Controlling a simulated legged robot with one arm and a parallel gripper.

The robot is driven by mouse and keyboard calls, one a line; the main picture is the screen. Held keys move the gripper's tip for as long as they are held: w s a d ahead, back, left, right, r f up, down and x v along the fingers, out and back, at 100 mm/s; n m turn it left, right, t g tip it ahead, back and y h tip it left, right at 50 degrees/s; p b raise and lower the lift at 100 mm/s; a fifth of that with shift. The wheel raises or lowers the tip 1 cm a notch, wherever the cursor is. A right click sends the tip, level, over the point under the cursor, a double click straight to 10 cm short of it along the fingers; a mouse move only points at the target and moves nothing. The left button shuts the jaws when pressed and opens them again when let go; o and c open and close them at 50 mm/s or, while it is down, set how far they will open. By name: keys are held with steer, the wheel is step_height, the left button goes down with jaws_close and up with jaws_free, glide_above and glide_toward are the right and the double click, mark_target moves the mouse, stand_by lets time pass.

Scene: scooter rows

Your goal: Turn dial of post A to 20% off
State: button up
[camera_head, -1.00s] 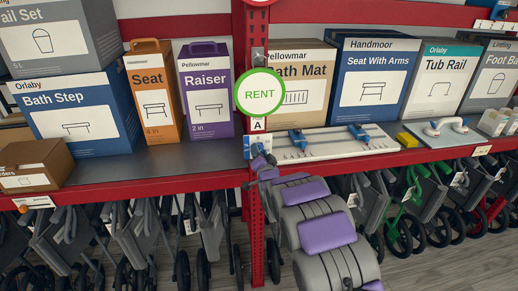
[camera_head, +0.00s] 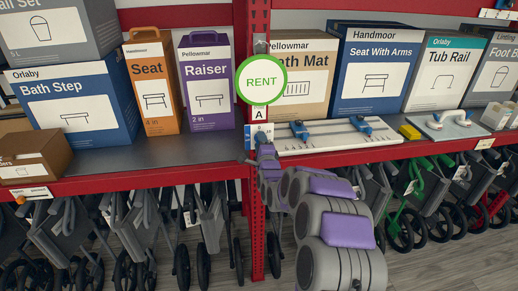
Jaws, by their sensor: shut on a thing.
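The red post A (camera_head: 257,220) stands in the middle, with a white label "A" (camera_head: 259,114) under a round green-rimmed "RENT" sign (camera_head: 261,80). Just below the label is a small blue and white plate (camera_head: 251,128), partly covered by my gripper (camera_head: 263,139). My grey and purple arm reaches up from the lower right to this plate. My gripper is shut on the dial there. The dial is mostly hidden behind the gripper, and its setting cannot be read.
A red-edged shelf runs left and right of the post. Boxes such as Raiser (camera_head: 207,85) and Bath Mat (camera_head: 303,80) stand on it. A white board with blue clamps (camera_head: 335,137) lies right of the gripper. Folded walkers (camera_head: 130,240) are parked below.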

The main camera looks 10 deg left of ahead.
steer(key=shift+d+f+m+b, duration=0.1)
steer(key=shift+f+m+b, duration=0.35)
steer(key=shift+f+m, duration=0.1)
steer(key=shift+s+d+r+m+b, duration=0.1)
steer(key=shift+s+m+b, duration=0.05)
steer(key=shift+m+b, duration=0.8)
steer(key=shift+c, duration=0.8)
steer(key=m+b, duration=0.2)
steer(key=b, duration=0.1)
steer(key=shift+r+m, duration=0.2)
steer(key=shift+m, duration=0.2)
steer(key=shift+r+b, duration=0.15)
steer(key=shift+b, duration=0.2)
steer(key=o, duration=0.9)
steer(key=shift+o, duration=0.7)
steer(key=shift+w+f, duration=0.25)
steer(key=shift+w, duration=0.1)
steer(key=p+v, duration=0.2)
steer(key=v, duration=1.5)
steer(key=shift+s+a, duration=0.3)
